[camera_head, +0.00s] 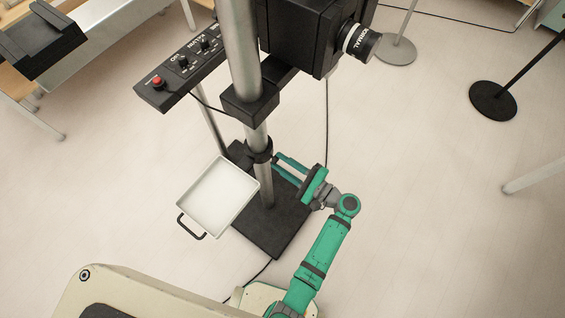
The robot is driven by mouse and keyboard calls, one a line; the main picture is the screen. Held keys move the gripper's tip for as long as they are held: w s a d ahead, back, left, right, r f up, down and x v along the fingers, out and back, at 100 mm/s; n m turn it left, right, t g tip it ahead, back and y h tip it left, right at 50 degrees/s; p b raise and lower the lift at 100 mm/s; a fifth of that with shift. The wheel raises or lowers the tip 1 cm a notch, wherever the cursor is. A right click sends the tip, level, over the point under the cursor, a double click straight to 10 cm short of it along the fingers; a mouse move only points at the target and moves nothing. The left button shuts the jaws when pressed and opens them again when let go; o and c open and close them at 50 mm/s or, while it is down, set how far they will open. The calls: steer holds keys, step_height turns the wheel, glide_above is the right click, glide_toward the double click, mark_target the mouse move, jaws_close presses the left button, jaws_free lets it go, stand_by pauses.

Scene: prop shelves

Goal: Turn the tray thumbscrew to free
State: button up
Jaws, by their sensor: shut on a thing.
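The white tray (216,196) with a black handle sits low beside the metal column (245,70), to its left. A black collar (259,151) clasps the column just above the tray's level. My gripper (278,164) reaches in from the right, with its green fingers at the right side of this collar. It is shut on the tray thumbscrew, which is too small and too covered by the fingers to make out.
A black camera (310,38) with a lens and a control box (190,62) with a red button are mounted above on the column. The black base plate (275,232) lies below. Cables trail on the floor. Open floor lies to the right, with round stand bases (493,101) farther off.

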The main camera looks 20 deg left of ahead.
steer(key=n, duration=1.1)
steer(key=shift+f, duration=0.1)
steer(key=n, duration=0.3)
steer(key=shift+n, duration=0.3)
steer(key=n, duration=0.5)
steer(key=shift+f, duration=0.1)
steer(key=n, duration=0.6)
steer(key=shift+n, duration=0.3)
steer(key=o, duration=1.1)
steer(key=shift+c, duration=0.2)
